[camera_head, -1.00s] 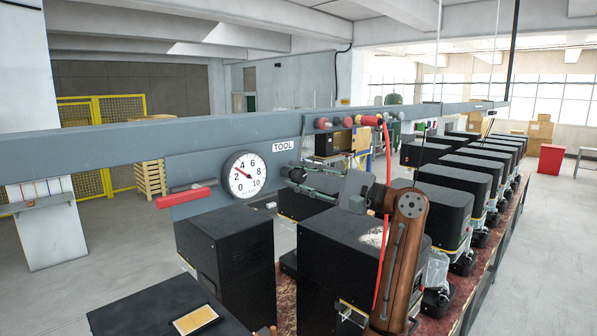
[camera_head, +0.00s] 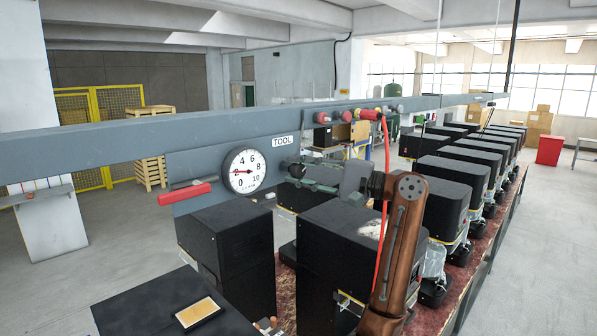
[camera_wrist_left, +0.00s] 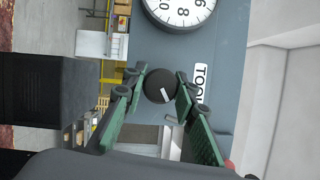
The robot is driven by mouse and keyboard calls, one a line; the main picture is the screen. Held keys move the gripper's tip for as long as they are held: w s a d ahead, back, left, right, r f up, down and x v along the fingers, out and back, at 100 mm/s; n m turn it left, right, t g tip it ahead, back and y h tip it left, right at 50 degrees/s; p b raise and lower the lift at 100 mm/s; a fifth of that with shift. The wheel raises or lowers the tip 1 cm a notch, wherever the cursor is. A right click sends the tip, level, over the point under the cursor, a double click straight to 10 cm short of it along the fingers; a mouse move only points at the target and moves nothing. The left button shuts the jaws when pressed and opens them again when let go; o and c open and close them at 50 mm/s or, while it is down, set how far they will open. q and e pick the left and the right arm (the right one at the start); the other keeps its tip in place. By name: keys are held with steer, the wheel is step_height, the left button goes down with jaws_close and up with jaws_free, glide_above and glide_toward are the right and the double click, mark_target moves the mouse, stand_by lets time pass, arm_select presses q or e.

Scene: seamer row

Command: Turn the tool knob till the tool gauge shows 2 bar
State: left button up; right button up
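The tool gauge (camera_head: 244,170) is a round white dial on the grey panel (camera_head: 205,150), left of and below the TOOL label (camera_head: 283,141). Its needle points left, close to the 2; the exact reading is too small to tell. The tool knob (camera_wrist_left: 160,86) is black and round with a white mark, and also shows small in the head view (camera_head: 296,171). My left gripper (camera_head: 303,173) reaches it from the right. In the left wrist view its green fingers lie on both sides of the knob, seemingly closed against it. My right gripper is not in view.
A red-handled lever (camera_head: 185,194) sticks out left below the gauge. A red hose (camera_head: 384,200) hangs by my arm. Black machines (camera_head: 335,245) stand close below the panel and in a row to the right. A grey beam (camera_head: 90,140) runs across above.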

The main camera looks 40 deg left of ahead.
arm_select(q)
steer(key=o, duration=0.5)
steer(key=shift+w+d, duration=0.1)
steer(key=shift+d, duration=0.05)
steer(key=v, duration=1.1)
steer(key=shift+w+d, duration=0.1)
steer(key=shift+d, duration=0.25)
steer(key=shift+a, duration=0.1)
steer(key=x, duration=1.2)
